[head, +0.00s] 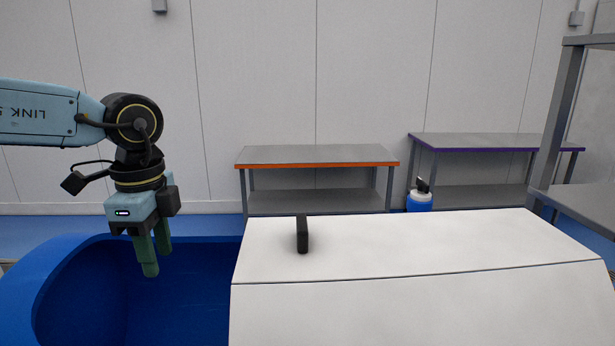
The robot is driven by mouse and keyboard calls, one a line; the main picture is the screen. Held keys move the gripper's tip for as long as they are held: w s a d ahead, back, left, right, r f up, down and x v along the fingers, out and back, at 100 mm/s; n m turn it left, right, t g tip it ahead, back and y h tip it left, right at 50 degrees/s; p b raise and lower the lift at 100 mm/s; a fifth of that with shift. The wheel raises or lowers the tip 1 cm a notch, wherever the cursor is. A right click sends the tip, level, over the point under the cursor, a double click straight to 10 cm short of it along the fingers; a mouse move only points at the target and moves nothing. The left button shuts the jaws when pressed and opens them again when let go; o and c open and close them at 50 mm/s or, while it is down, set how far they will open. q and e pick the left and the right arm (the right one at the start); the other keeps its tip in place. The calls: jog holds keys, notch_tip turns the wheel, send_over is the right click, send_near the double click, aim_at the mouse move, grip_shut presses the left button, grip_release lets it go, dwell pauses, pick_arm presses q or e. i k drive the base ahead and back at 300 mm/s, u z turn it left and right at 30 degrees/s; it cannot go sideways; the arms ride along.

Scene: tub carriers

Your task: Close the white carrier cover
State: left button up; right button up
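The white cover (420,245) lies over the right part of the blue carrier (60,262) and has a seam across it. A black upright handle (302,234) stands on the cover near its left edge. The left part of the carrier is uncovered, and its dark blue inside shows. My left gripper (157,262) points down over this opening, left of the handle and apart from it. Its green fingers are spread with nothing between them. My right gripper is not in view.
Behind stand a grey table with an orange edge (315,164) and one with a purple edge (480,148). A blue container with a white top (419,200) shows behind the cover. A grey metal rack (560,120) stands at the right. Space above the cover is clear.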

aim_at(561, 304)
jog(key=k, duration=1.5)
